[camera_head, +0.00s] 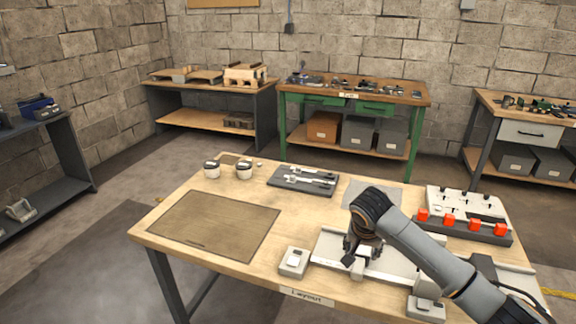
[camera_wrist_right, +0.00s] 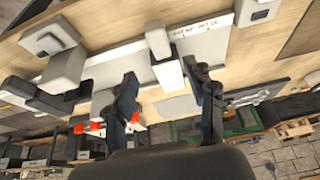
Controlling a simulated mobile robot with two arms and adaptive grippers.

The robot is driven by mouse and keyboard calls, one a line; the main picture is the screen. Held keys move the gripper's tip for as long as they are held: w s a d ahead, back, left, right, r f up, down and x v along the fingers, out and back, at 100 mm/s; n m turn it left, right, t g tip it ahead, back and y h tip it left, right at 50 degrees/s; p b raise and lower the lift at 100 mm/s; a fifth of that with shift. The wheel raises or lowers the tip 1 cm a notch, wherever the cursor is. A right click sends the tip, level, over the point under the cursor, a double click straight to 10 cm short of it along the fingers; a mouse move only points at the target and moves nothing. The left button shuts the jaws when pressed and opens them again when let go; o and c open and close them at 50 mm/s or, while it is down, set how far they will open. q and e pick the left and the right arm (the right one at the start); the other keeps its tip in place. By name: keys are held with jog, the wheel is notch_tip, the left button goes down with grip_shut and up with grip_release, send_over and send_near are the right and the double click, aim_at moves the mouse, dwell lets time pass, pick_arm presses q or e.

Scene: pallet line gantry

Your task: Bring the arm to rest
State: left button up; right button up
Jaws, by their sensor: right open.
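My right arm (camera_head: 425,245) reaches in from the lower right over the wooden table. My right gripper (camera_head: 355,262) points down over the pale gantry plate (camera_head: 325,245) near the table's front edge. In the right wrist view the gripper (camera_wrist_right: 165,85) has its two dark fingers apart. A pale block (camera_wrist_right: 168,73) shows between the fingers, and I cannot tell whether they touch it. I see nothing held. My left gripper is in neither view.
The table (camera_head: 300,215) bears a brown mat (camera_head: 215,225), two white-and-dark cups, a dark tool tray (camera_head: 303,181), and a white panel (camera_head: 465,203) behind a row of red blocks. A small white box (camera_head: 294,261) sits left of the plate. Other benches stand behind.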

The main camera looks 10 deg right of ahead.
jog(key=s+a+f+n+y, duration=0.25)
jog(key=s+a+f, duration=0.25)
jog(key=s+a, duration=0.25)
jog(key=s+a+f+n+y, duration=0.1)
jog(key=s+a+f+n, duration=0.4)
jog(key=s, duration=0.4)
jog(key=s+d, duration=0.2)
jog(key=s, duration=1.6)
notch_tip(320, 180, down, 28)
jog(key=s+g, duration=0.2)
jog(key=s+d+f+n+g+h, duration=0.1)
jog(key=s+d+f, duration=0.1)
jog(key=s+f, duration=1.2)
jog(key=shift+s+d+f, duration=0.15)
jog(key=shift+s+d, duration=0.2)
jog(key=shift+s, duration=0.6)
